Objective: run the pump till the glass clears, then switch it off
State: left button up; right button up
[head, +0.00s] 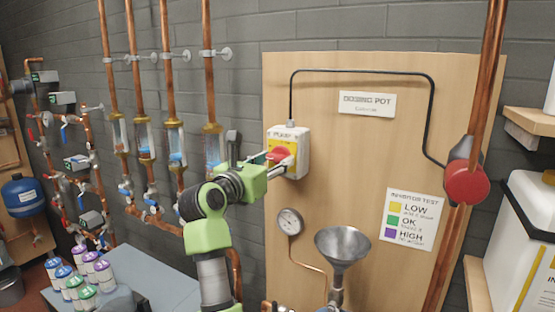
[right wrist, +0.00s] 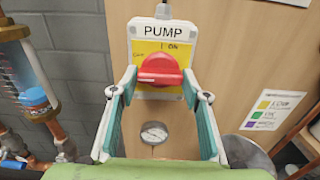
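The pump switch (head: 301,147) is a grey box with a yellow plate and a red knob (head: 279,156), fixed to a wooden board. My right gripper (head: 274,163) is at its front. Several sight glasses (head: 213,143) stand on copper pipes to the left. One glass (right wrist: 20,80) in the right wrist view holds something blue. My left gripper is not in view.
Below the switch are a gauge (head: 290,221) and a metal funnel (head: 342,247). A red-and-grey round fitting (head: 467,184) sits on the right pipe. A grey table (head: 165,283) with several small bottles (head: 88,272) stands at the lower left. Shelves are at the right.

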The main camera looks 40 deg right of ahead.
jog(key=m+b, duration=0.1)
jog(key=b, duration=0.1)
jog(key=m+b, duration=0.2)
jog(key=b, duration=0.1)
jog(key=m+b, duration=0.2)
jog(key=b, duration=0.1)
jog(key=shift+f, duration=0.25)
jog(key=shift+r+m+b, duration=0.15)
jog(key=shift+m+b, duration=0.2)
jog(key=shift+m, duration=0.05)
jog(key=shift+r, duration=0.15)
jog(key=m+b, duration=0.4)
jog(key=b, duration=0.1)
jog(key=shift+f+m+b, duration=0.35)
jog(key=shift+m, duration=0.05)
jog(key=shift+r+m, duration=0.15)
jog(key=shift+m, duration=0.25)
jog(key=shift+r+m, duration=0.15)
jog(key=shift+m, duration=0.15)
